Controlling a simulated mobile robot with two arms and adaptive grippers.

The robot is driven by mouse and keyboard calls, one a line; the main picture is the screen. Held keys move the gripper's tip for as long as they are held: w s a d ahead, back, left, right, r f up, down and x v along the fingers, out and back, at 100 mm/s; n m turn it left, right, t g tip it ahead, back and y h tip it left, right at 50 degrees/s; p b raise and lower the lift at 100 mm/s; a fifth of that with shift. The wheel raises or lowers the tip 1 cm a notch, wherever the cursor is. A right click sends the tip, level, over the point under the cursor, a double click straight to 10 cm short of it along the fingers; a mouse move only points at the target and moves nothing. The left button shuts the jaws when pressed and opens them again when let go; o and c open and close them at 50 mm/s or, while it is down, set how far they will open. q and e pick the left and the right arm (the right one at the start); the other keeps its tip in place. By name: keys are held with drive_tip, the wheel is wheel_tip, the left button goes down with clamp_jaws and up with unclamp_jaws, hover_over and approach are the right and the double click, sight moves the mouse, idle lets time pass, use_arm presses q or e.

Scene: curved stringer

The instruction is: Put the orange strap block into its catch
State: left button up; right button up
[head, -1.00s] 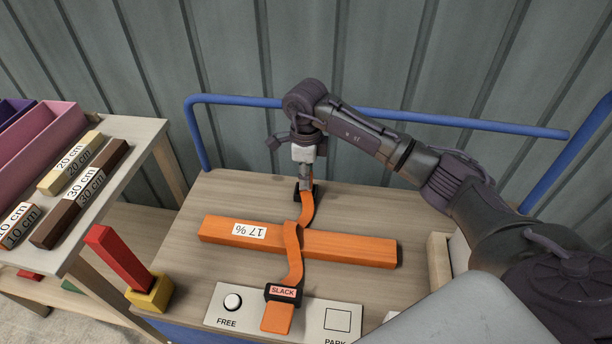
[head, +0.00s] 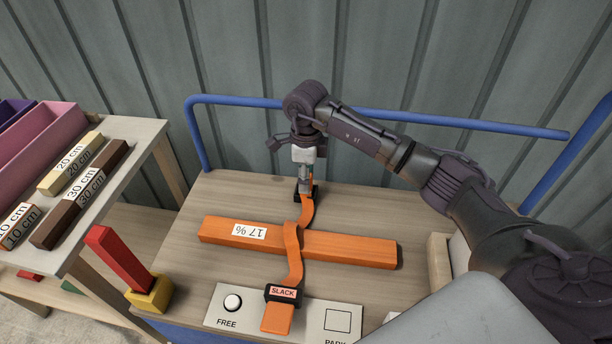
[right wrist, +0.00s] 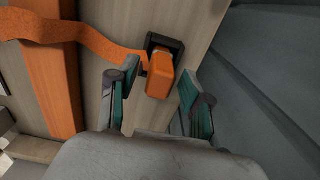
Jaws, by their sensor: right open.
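The orange strap block (right wrist: 159,78) shows in the right wrist view at the end of the orange strap (right wrist: 75,30). Its far end is at the black catch (right wrist: 172,43), and it looks seated there, though how deep I cannot tell. My right gripper (right wrist: 160,88) is open, with one finger on each side of the block and visible gaps. In the head view the right gripper (head: 304,184) points down at the black catch (head: 316,192) and hides most of the block. My left gripper is not in view.
The strap crosses an orange beam (head: 350,247) marked 17 % and runs to a black SLACK buckle (head: 283,293) on a white panel (head: 325,318). A blue rail (head: 450,124) stands behind. A red bar (head: 119,260) stands in a yellow block at left.

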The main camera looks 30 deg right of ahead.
wheel_tip(320, 180, up, 7)
drive_tip(key=shift+f+p, duration=0.1)
drive_tip(key=shift+p, duration=0.2)
drive_tip(key=shift+r, duration=0.4)
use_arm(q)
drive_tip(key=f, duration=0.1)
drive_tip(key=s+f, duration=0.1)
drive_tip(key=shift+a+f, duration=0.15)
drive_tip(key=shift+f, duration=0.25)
